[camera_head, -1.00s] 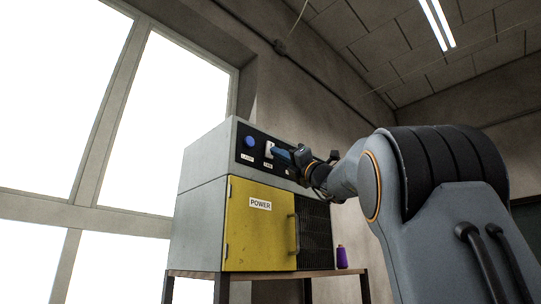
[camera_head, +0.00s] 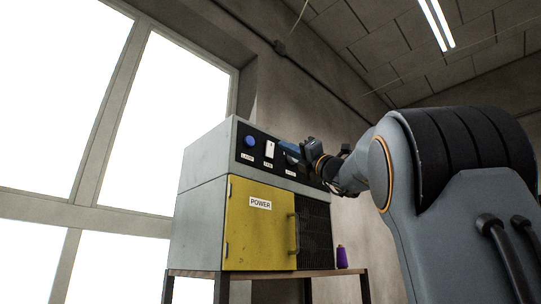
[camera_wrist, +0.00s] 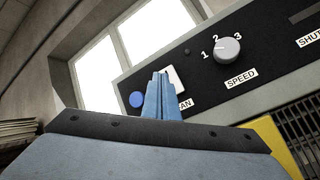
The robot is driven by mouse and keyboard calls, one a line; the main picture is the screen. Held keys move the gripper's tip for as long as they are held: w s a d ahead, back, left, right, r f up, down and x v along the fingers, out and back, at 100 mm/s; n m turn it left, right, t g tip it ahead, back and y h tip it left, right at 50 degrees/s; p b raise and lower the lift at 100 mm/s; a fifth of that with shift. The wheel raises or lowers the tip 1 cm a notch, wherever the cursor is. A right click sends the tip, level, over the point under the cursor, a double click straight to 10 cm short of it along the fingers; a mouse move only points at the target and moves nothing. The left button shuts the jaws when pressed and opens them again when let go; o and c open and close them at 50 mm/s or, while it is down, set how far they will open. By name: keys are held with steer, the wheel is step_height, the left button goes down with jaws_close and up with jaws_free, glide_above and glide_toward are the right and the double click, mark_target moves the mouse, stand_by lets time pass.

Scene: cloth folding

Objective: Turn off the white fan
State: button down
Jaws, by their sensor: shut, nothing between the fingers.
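The white switch (camera_head: 269,150) is on the black front panel of a grey control box, above a label that reads FAN. It also shows in the wrist view (camera_wrist: 178,78), partly hidden behind my fingers. Whether it is on or off I cannot tell. No white fan itself is in view. My gripper (camera_head: 283,147) is shut and empty, its blue fingertips just right of the switch in the head view, with a gap showing between. In the wrist view the closed fingers (camera_wrist: 161,78) point up towards the panel.
A blue button (camera_head: 249,141) sits left of the switch. A grey speed knob (camera_wrist: 227,50) sits to its right. Below are a yellow POWER door (camera_head: 258,225) with a handle and a dark grille. A purple spool (camera_head: 341,257) stands on the table's right end.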

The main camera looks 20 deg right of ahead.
steer(key=shift+s+d+r, duration=0.1)
steer(key=shift+s+d, duration=0.1)
steer(key=shift+s, duration=0.4)
steer(key=shift+s+d+r, duration=0.1)
steer(key=shift+s+d, duration=0.1)
steer(key=shift+s, duration=0.4)
